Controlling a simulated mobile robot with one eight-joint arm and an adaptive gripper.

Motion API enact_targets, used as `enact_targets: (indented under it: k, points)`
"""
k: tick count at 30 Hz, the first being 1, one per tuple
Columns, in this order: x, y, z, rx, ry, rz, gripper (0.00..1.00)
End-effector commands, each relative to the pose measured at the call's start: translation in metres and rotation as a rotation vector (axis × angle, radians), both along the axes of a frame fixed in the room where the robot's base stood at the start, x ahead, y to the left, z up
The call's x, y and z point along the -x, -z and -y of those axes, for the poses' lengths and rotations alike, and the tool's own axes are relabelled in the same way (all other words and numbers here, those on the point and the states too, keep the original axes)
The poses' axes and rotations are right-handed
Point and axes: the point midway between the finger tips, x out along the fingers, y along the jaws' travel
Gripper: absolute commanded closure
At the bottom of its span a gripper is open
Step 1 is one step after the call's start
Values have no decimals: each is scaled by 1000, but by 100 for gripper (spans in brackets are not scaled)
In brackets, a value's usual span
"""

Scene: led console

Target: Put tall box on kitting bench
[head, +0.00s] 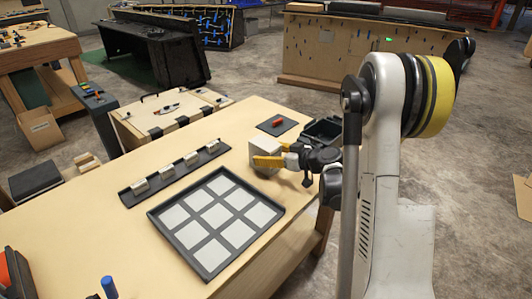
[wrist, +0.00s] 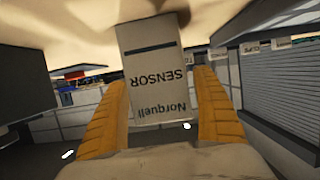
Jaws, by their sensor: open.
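The tall box (head: 264,152) is pale and partly hidden by my gripper (head: 268,159) in the head view. It is over the right part of the light wooden bench (head: 130,235); whether it touches the top is unclear. In the wrist view the box (wrist: 155,60) shows "Norquell SENSOR" upside down and lies between the two yellow fingers of my gripper (wrist: 161,80). The fingers are open, one on each side of the box. Any contact with its sides is hard to tell.
A dark tray with pale squares (head: 190,237) lies on the bench in front of the box. A rail with several metal cylinders (head: 175,171) lies left. A blue cylinder (head: 108,287) is at the near edge.

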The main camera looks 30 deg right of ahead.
Motion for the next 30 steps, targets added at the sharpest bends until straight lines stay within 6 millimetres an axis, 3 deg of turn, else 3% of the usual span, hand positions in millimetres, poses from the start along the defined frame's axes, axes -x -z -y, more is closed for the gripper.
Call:
enact_targets:
  k: [9, 18, 20, 25, 30]
  points:
    - [64, -28, 25, 1, 5, 0, 22]
    - [93, -40, 29, -2, -1, -14, 22]
    - [94, -45, 20, -9, -4, -42, 22]
    - [104, -68, -40, -33, -7, -219, 22]
    - [142, -92, -106, -24, 42, -418, 22]
